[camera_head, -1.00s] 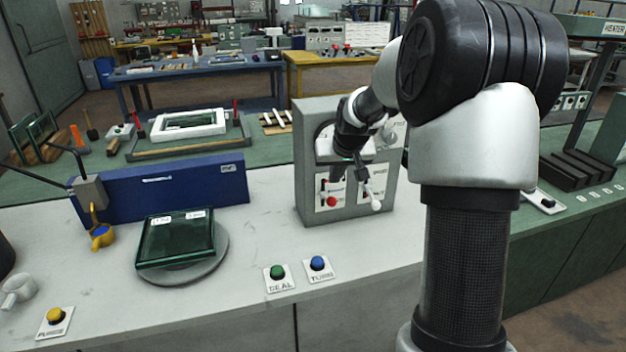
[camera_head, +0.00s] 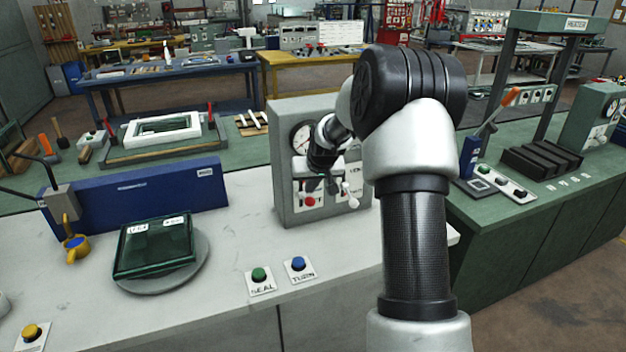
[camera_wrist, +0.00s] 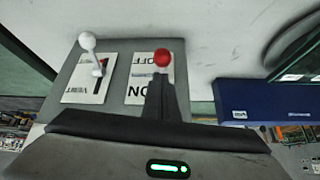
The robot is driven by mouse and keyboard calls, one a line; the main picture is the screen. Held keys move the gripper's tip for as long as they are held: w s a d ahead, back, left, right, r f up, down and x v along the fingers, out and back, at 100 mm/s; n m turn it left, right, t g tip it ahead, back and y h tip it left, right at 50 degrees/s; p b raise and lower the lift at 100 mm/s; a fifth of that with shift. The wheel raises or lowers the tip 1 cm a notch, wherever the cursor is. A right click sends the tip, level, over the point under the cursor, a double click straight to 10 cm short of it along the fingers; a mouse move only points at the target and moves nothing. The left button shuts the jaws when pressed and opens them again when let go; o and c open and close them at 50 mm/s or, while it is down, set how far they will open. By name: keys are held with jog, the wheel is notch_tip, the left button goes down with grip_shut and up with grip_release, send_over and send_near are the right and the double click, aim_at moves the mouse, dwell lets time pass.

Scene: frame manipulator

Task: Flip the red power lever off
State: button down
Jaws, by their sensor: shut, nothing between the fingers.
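The red power lever's round knob (camera_head: 310,202) is low on the front of a grey panel box (camera_head: 287,190). In the wrist view, which sees the panel upside down, the red knob (camera_wrist: 163,58) is beside the word OFF, and ON is at the other end of the label (camera_wrist: 138,93). My gripper (camera_wrist: 162,80) is shut and empty, its dark fingers in front of the label and close to the red knob. Whether they touch is unclear, and they hide the lever's stem. My gripper also shows at the panel in the head view (camera_head: 322,182).
A white-knobbed lever (camera_wrist: 88,42) with a VENT label is beside the red one. A round gauge (camera_head: 303,136) is higher on the box. Green (camera_head: 259,275) and blue (camera_head: 298,264) buttons are on the white bench in front. A dark glass piece (camera_head: 155,245) lies on a round plate.

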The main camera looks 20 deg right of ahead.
aim_at(311, 198)
jog(key=shift+x, duration=1.55)
jog(key=f+t+b, duration=0.1)
jog(key=b, duration=0.3)
jog(key=shift+s+f, duration=0.1)
jog(key=shift+s, duration=0.25)
jog(key=b, duration=0.2)
jog(key=f+b, duration=0.1)
jog(key=b, duration=0.1)
jog(key=shift+s+f+t+b, duration=0.1)
jog(key=shift+s+t+b, duration=0.2)
jog(key=shift+b, duration=0.05)
jog(key=t+b, duration=0.1)
jog(key=f+b, duration=0.1)
jog(key=b, duration=0.1)
jog(key=shift+s+d+t, duration=0.2)
jog(key=shift+s+t, duration=0.1)
jog(key=shift+t, duration=0.1)
jog(key=b, duration=0.1)
jog(key=t+b, duration=0.1)
jog(key=b, duration=0.1)
jog(key=shift+f+t, duration=0.2)
jog(key=shift+t, duration=0.1)
jog(key=shift+a+r+p, duration=0.2)
jog(key=shift+r+p, duration=0.15)
jog(key=shift+r, duration=0.35)
jog(key=shift+r+p, duration=0.5)
jog(key=shift+r, duration=0.2)
